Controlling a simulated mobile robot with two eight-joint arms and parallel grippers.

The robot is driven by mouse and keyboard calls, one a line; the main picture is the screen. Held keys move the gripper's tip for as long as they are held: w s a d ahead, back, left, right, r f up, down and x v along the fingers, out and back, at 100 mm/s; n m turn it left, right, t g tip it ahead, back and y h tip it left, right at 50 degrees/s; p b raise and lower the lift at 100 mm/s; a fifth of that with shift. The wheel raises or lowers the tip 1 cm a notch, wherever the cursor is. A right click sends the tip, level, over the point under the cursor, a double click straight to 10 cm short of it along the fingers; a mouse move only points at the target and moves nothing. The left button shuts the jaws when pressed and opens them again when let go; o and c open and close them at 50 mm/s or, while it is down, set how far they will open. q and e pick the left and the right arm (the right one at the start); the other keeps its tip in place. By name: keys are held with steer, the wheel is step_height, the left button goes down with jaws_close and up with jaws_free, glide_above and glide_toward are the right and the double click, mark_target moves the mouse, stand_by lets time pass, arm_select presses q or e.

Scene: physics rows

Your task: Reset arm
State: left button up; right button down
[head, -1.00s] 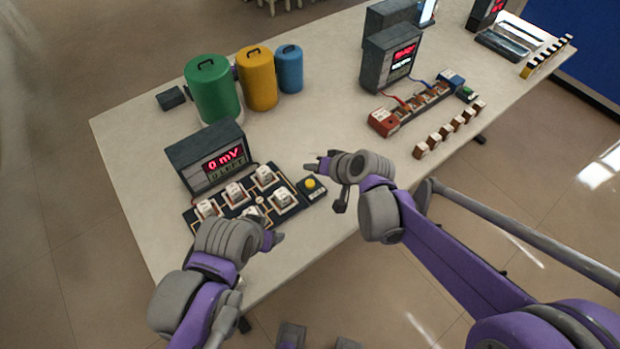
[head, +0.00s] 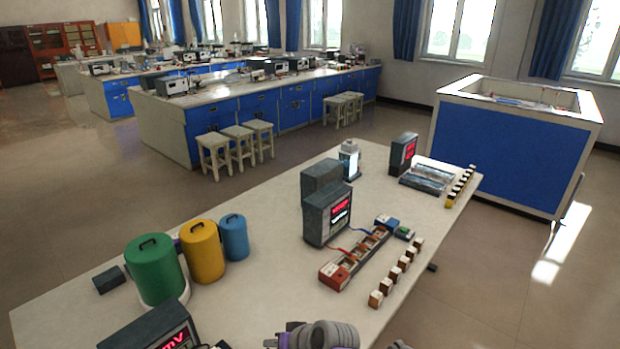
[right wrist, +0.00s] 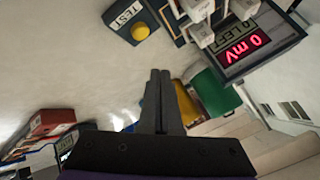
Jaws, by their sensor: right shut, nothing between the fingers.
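My right gripper (head: 272,341) shows at the bottom edge of the head view, cut off by the frame, over the front part of the white table (head: 250,290). In the right wrist view its two fingers (right wrist: 160,85) are together with nothing between them. Beyond the fingers are the TEST box with a yellow button (right wrist: 140,32) and the meter reading 0 mV (right wrist: 245,45). My left gripper is outside both views.
Green (head: 155,270), yellow (head: 202,250) and blue (head: 234,237) canisters stand at the left. A grey meter (head: 326,215) stands behind a component strip (head: 358,257), with a row of small blocks (head: 397,272) beside it. Bare tabletop lies between canisters and meter.

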steer(key=s+d+h, duration=0.2)
steer(key=s+d, duration=0.4)
steer(key=d, duration=0.3)
steer(key=s+d+m+h, duration=0.1)
steer(key=s+d+h, duration=0.2)
steer(key=s+d, duration=0.4)
steer(key=s+d+m+h, duration=0.1)
steer(key=s+d, duration=0.5)
steer(key=d, duration=0.6)
steer(key=shift+s+h, duration=0.15)
steer(key=shift+h, duration=0.55)
steer(key=shift+f, duration=0.1)
